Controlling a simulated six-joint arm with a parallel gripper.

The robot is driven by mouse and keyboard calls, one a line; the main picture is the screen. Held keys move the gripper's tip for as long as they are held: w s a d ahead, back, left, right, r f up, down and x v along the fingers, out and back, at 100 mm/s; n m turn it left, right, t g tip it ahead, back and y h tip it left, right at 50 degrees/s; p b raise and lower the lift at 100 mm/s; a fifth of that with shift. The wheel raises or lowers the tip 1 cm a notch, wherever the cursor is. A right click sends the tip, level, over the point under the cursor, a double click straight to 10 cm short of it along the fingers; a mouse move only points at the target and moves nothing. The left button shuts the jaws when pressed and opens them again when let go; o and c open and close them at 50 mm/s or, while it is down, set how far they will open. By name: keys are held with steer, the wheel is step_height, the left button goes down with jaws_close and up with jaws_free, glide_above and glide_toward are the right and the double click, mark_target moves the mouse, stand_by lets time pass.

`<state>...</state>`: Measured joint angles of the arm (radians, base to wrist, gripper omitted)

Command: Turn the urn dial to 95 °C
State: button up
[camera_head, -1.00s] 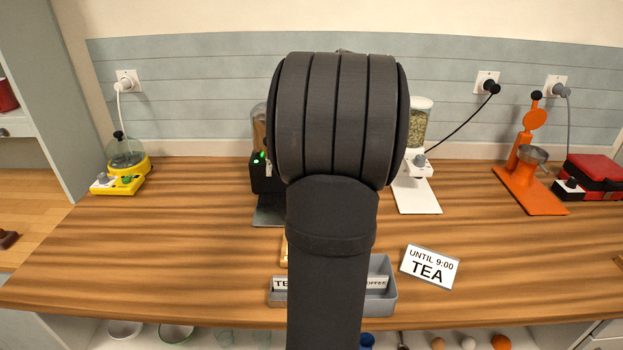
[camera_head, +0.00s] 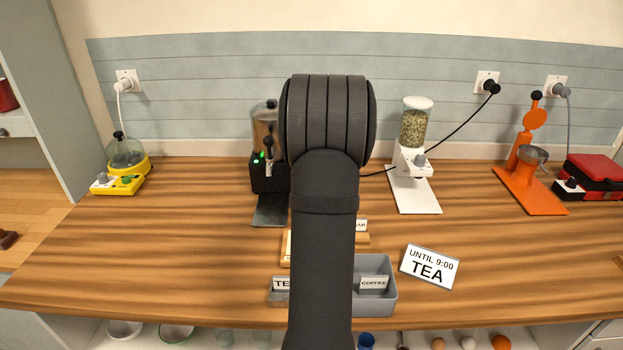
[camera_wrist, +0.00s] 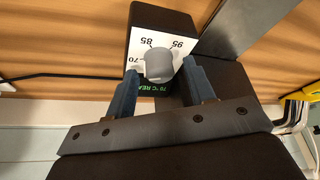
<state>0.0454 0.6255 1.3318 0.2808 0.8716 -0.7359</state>
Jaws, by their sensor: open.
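The urn (camera_head: 265,180) is a dark machine with a clear upper part, a tap and green lights, at the back of the counter, partly hidden by my arm. In the wrist view its grey dial (camera_wrist: 158,64) sits on a white plate (camera_wrist: 178,37) marked 70, 85 and 95. A green display (camera_wrist: 150,90) beside it, partly covered, seems to read 70 °C READY. My gripper (camera_wrist: 161,72) is open, with one blue-grey finger on each side of the dial. I cannot tell whether the fingers touch it, or where the dial points. The head view hides dial and fingers behind my arm.
A white grinder (camera_head: 412,165) stands right of my arm, its black cord running to the wall. An orange press (camera_head: 530,185) and a red-black appliance (camera_head: 592,178) are farther right. A yellow appliance (camera_head: 122,180) is at left. A grey tray (camera_head: 380,300) and TEA sign (camera_head: 430,267) are in front.

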steer(key=shift+f, duration=0.1)
steer(key=c, duration=1)
steer(key=shift+o, duration=0.2)
steer(key=shift+m, duration=0.3)
steer(key=m+h, duration=0.1)
steer(key=m, duration=0.2)
steer(key=shift+a, duration=0.15)
steer(key=m+h, duration=0.1)
steer(key=m, duration=0.2)
steer(key=shift+a+m+t+h, duration=0.1)
steer(key=shift+m+t+h, duration=0.2)
steer(key=shift+h, duration=0.1)
steer(key=m+h, duration=0.1)
steer(key=m, duration=0.2)
steer(key=m+g+h, duration=0.1)
steer(key=m, duration=0.2)
steer(key=shift+w+a, duration=0.1)
steer(key=shift+m, duration=0.4)
